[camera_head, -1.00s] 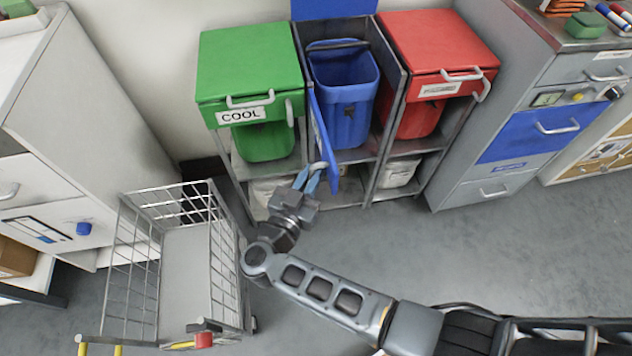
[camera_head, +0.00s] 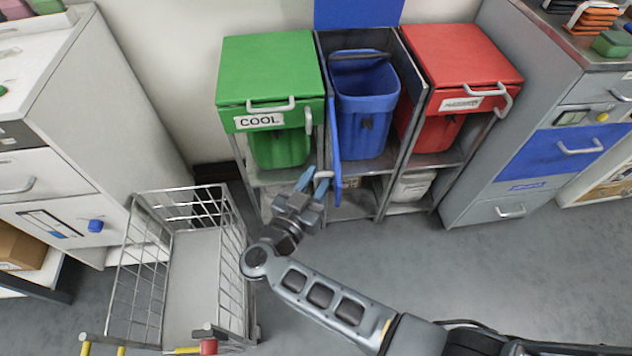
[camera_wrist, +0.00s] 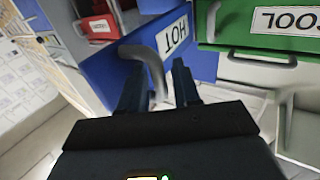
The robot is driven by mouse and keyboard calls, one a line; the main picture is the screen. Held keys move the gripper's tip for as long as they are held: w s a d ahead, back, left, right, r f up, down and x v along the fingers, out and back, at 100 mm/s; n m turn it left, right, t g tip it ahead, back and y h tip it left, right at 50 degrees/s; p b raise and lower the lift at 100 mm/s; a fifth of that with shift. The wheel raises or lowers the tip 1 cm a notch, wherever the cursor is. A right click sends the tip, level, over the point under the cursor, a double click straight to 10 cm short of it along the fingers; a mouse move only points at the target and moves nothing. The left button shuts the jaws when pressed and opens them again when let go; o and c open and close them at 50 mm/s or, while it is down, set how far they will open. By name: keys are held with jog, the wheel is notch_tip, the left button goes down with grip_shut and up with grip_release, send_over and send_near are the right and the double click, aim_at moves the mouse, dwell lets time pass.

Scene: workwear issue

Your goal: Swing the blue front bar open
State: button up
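The blue front bar (camera_head: 335,150) is a blue panel at the front of the middle bay, hinged at the bay's left side. It stands swung out into the room and shows nearly edge-on in the head view. In the wrist view the bar (camera_wrist: 112,68) carries a "HOT" label and a curved grey handle (camera_wrist: 152,72). My gripper (camera_head: 313,180) is at the handle by the bar's outer end. In the wrist view the handle runs between the two fingers of my gripper (camera_wrist: 158,78), which look closed around it; exact contact is partly hidden.
A blue bin (camera_head: 365,110) stands in the middle bay, between a green unit (camera_head: 265,70) labelled "COOL" and a red unit (camera_head: 462,55). A wire cart (camera_head: 240,280) stands close left of my gripper. The floor to the right (camera_head: 450,270) is clear.

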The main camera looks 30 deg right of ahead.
jog(key=shift+o, duration=0.6)
jog(key=shift+s+a+f, duration=0.1)
jog(key=shift+f, duration=0.05)
jog(key=shift+s+a, duration=0.1)
jog(key=shift+s+a, duration=0.15)
jog(key=shift+a, duration=0.1)
jog(key=b+v, duration=0.1)
jog(key=v, duration=0.6)
